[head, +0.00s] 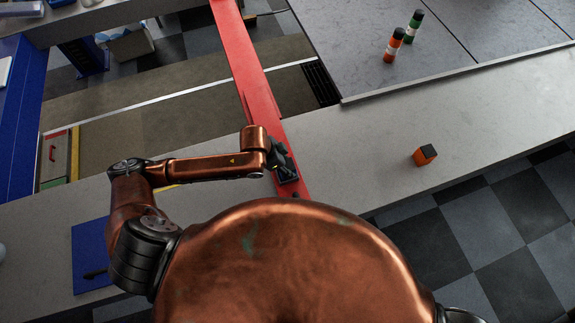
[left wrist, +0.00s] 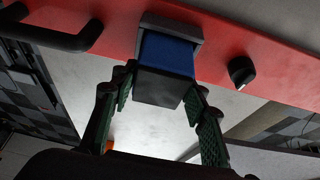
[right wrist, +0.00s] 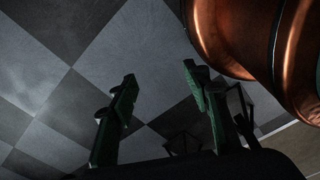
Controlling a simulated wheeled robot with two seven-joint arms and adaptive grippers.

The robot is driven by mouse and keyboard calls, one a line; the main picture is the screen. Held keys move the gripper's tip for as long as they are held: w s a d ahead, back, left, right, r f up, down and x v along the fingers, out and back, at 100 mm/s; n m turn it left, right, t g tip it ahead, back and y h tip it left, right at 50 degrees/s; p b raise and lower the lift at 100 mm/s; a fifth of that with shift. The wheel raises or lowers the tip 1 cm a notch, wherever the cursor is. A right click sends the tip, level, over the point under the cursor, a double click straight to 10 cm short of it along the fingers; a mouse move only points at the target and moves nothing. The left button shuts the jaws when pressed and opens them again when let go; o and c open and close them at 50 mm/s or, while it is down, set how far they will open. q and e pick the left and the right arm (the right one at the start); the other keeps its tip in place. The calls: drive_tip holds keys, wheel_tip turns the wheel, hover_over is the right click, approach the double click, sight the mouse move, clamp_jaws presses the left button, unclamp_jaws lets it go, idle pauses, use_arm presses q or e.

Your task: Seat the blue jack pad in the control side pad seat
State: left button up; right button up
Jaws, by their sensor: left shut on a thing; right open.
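The blue jack pad (left wrist: 167,54) has a dark end block and sits between the fingers of my left gripper (left wrist: 160,86), which is shut on it. The pad's far end meets a grey pad seat (left wrist: 172,25) on the red beam (left wrist: 110,22); how deep it sits I cannot tell. In the head view my left gripper (head: 279,158) is at the near end of the red beam (head: 250,75), beside a dark seat (head: 287,175); the pad is not clearly visible there. My right gripper (right wrist: 160,74) is open and empty above the checkered floor.
An orange block with a dark top (head: 424,156) stands on the grey counter (head: 360,150). An orange bottle (head: 393,46) and a green bottle (head: 413,27) stand farther back. A black handle (left wrist: 50,35) and a black knob (left wrist: 241,72) flank the seat. A blue mat (head: 88,265) lies at left.

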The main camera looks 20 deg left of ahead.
use_arm(q)
drive_tip(key=shift+s+r, duration=0.1)
drive_tip(key=o, duration=1.2)
drive_tip(key=shift+f, duration=0.25)
drive_tip(key=shift+o, duration=1.8)
drive_tip(key=shift+r, duration=0.1)
drive_tip(key=shift+a+r, duration=0.1)
drive_tip(key=shift+r, duration=0.2)
drive_tip(key=v, duration=1.1)
drive_tip(key=shift+r, duration=0.25)
use_arm(e)
drive_tip(key=shift+w+d+f, duration=0.15)
drive_tip(key=shift+w, duration=0.55)
use_arm(q)
drive_tip(key=shift+a, duration=0.1)
use_arm(e)
drive_tip(key=shift+d, duration=0.1)
